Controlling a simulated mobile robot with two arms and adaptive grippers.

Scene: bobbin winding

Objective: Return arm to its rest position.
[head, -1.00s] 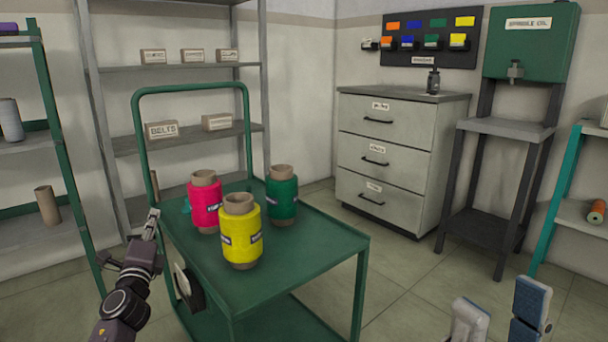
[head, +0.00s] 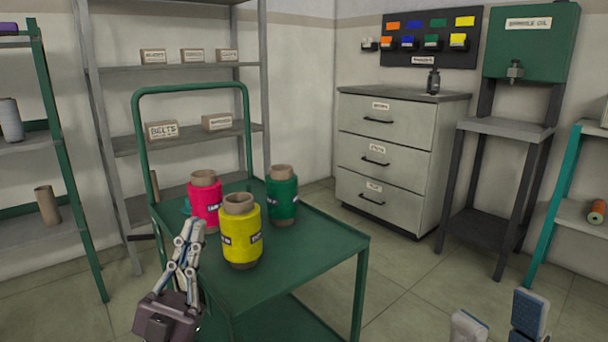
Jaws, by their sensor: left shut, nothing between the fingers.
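My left gripper (head: 188,228) is in front of the green cart's left side in the head view. Its fingers are together and empty, pointing up and away, and overlap the lower edge of the pink cone in the picture. I cannot tell whether it touches the cone. My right gripper (head: 500,306) shows only its fingertips at the bottom right. They stand apart with nothing visible between them. The rest of it is out of frame.
The green cart (head: 310,245) carries a pink cone (head: 206,205), a yellow cone (head: 241,240) and a green cone (head: 282,200). Shelves (head: 190,68) stand behind it. A drawer cabinet (head: 385,150) and spindle oil stand (head: 500,128) are further right. Floor right of the cart is clear.

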